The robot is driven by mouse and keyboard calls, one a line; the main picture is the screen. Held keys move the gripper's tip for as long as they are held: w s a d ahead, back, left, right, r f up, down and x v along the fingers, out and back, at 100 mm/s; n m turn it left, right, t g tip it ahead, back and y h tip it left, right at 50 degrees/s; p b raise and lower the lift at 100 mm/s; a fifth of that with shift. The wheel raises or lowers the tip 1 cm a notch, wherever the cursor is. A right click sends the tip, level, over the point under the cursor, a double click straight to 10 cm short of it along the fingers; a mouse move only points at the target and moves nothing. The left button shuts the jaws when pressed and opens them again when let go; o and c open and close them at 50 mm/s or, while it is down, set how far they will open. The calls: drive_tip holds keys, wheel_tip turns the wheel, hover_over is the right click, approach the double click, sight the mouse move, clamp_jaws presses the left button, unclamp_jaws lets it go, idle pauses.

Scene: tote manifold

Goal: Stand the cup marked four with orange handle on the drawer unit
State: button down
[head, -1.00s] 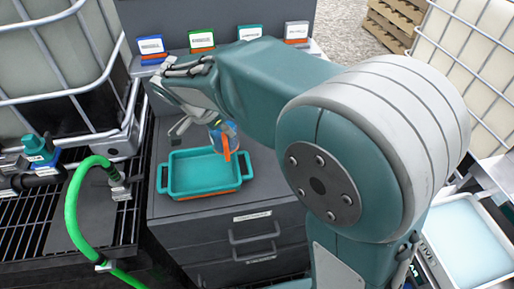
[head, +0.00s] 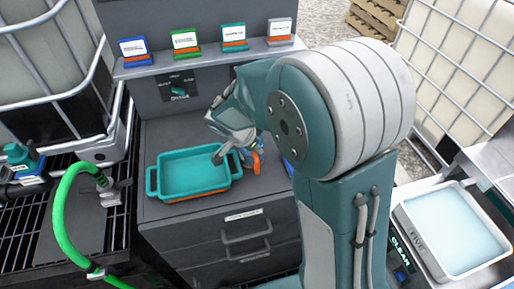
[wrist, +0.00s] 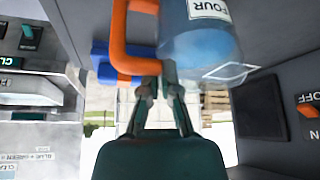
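The cup marked four (wrist: 200,40) is clear blue with a white FOUR label and an orange handle (wrist: 128,35). My gripper (wrist: 160,80) is shut on the cup at the handle's end. In the head view the cup's orange handle (head: 257,161) shows just right of the teal tray, over the top of the dark grey drawer unit (head: 228,222). My gripper (head: 222,154) and forearm hide most of the cup there. I cannot tell whether its base touches the top.
A teal tray (head: 152,183) sits on the drawer unit, left of the cup. A blue object (wrist: 118,61) lies beyond the handle. Several coloured label stands (head: 186,44) line the shelf behind. A green hose (head: 62,215) is at left, and a white basin (head: 492,262) at right.

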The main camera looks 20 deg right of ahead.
drive_tip(key=c, duration=0.8)
unclamp_jaws()
drive_tip(key=shift+f, duration=0.1)
drive_tip(key=v, duration=1.1)
drive_tip(key=s+d+r+n+t+y, duration=0.1)
drive_tip(key=s+d+r+n+y, duration=0.1)
drive_tip(key=s+n, duration=0.4)
drive_tip(key=s+d+r+n+t+y, duration=0.2)
drive_tip(key=s+n, duration=0.5)
drive_tip(key=s, duration=0.5)
drive_tip(key=shift+s+d+r+n+y, duration=0.3)
drive_tip(key=shift+s+d+r+y, duration=0.15)
drive_tip(key=shift+d+r, duration=0.65)
